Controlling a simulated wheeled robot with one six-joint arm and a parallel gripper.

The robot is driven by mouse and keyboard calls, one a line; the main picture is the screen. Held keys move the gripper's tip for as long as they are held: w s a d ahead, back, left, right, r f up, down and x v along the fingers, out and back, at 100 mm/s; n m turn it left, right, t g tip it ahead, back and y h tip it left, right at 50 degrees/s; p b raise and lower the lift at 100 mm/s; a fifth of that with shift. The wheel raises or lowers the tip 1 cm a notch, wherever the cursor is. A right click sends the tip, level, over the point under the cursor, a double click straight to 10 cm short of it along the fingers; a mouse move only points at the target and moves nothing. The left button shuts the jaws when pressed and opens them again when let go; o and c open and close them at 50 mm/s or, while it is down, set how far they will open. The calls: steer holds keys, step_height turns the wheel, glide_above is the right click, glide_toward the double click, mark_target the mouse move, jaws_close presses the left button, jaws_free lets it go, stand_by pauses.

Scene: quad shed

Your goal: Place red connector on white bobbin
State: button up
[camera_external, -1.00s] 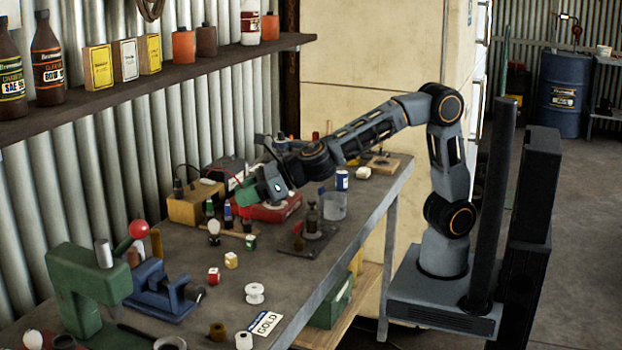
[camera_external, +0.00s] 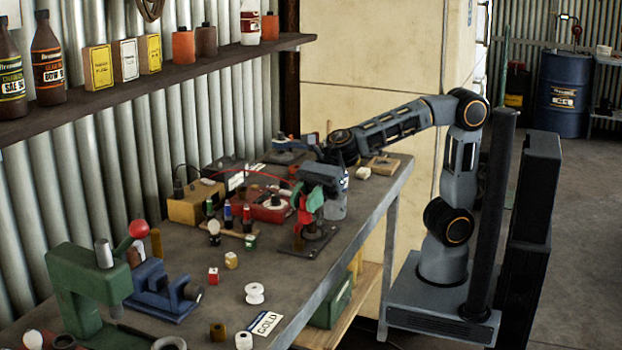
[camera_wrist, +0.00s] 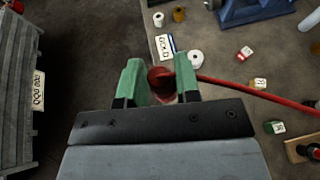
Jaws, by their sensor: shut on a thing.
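My gripper (camera_external: 304,214) has green fingertips and is shut on the red connector (camera_wrist: 160,78), which shows between the fingertips in the wrist view. A red cable (camera_wrist: 255,92) runs from the connector to the right. A white bobbin (camera_external: 255,293) stands on the bench, nearer the camera and to the left of my gripper. It also shows in the wrist view (camera_wrist: 196,58), apart from the connector and beside the GOLD card (camera_external: 265,323).
Another white spool (camera_external: 243,341) and a brown one (camera_external: 217,332) stand by the card. Small red (camera_external: 213,276) and yellow (camera_external: 231,260) blocks, a blue vise (camera_external: 158,290) and a green press (camera_external: 85,285) are to the left. The red case (camera_external: 268,207) stands behind.

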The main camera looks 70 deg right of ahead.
steer(key=shift+s+f, duration=0.1)
steer(key=shift+s, duration=0.25)
steer(key=shift+a+f+n+g, duration=0.15)
steer(key=shift+f+n+g, duration=0.05)
steer(key=shift+n+g, duration=0.1)
steer(key=w+a+f, duration=0.8)
steer(key=a, duration=0.1)
steer(key=shift+w+a+f, duration=0.15)
steer(key=shift+a+f, duration=0.05)
steer(key=shift+f, duration=0.2)
steer(key=shift+w+a+f, duration=0.1)
steer(key=shift+a+f, duration=0.05)
steer(key=shift+f, duration=0.1)
step_height(320, 180, down, 2)
steer(key=shift+f, duration=0.6)
steer(key=shift+f+b, duration=0.25)
steer(key=shift+b, duration=0.15)
